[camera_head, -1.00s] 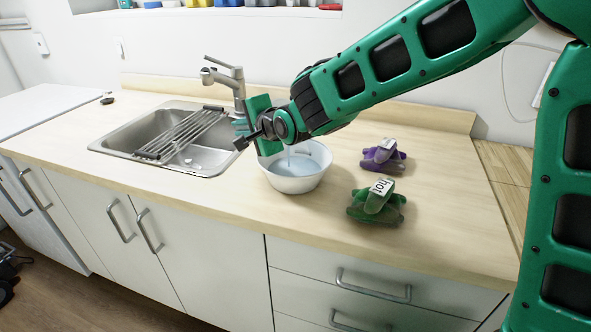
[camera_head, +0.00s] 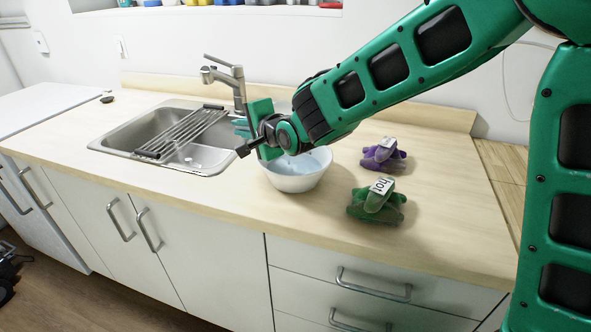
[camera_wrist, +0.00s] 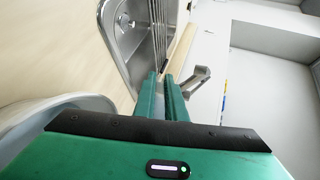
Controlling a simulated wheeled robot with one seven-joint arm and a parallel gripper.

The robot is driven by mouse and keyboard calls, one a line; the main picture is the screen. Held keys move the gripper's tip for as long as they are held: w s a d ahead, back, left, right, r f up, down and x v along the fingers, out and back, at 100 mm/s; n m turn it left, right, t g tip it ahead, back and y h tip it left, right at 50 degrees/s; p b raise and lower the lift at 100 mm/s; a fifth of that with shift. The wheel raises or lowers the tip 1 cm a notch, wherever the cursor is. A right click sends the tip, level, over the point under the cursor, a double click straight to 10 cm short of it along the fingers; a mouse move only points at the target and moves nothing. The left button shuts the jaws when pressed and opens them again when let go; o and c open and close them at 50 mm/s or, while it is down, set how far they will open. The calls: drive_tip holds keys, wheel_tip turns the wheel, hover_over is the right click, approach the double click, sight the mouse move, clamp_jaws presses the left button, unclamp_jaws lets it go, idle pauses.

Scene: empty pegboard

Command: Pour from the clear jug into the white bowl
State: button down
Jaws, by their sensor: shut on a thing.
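The white bowl (camera_head: 297,180) stands upright on the counter with pale blue liquid in it. My gripper (camera_head: 242,128) is above and just left of the bowl, its fingers pointing towards the sink. In the wrist view my fingers (camera_wrist: 167,97) are close together. The gripper is shut on the clear jug, which is mostly hidden behind my gripper and arm and hard to make out. No stream shows between gripper and bowl now. A pale curved rim (camera_wrist: 55,112) fills the lower left of the wrist view; it looks like the bowl, but I cannot be sure.
A steel sink (camera_head: 110,142) with a drying rack (camera_head: 183,132) lies left of the gripper, its faucet (camera_head: 238,88) behind. A purple item (camera_head: 383,155) and a green item (camera_head: 377,203) labelled "hot" lie right of the bowl. The counter's front right is clear.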

drive_tip(key=shift+s+d+r+t+y+p, duration=0.3)
drive_tip(key=shift+s+d+r+t+y, duration=0.25)
drive_tip(key=shift+s+t, duration=0.25)
idle(0.9)
drive_tip(key=shift+s+d+r+t+y, duration=0.15)
drive_tip(key=shift+s+r+t+y, duration=0.1)
drive_tip(key=shift+r+t+y, duration=0.35)
idle(0.7)
drive_tip(key=shift+w+f+g+h, duration=0.35)
drive_tip(key=shift+f+g+h, duration=0.2)
drive_tip(key=shift+g+h, duration=0.2)
drive_tip(key=shift+w+a+f+g+h, duration=0.4)
drive_tip(key=shift+w+a+f+g, duration=0.1)
drive_tip(key=shift+w+a+g, duration=0.15)
drive_tip(key=shift+w+f, duration=0.1)
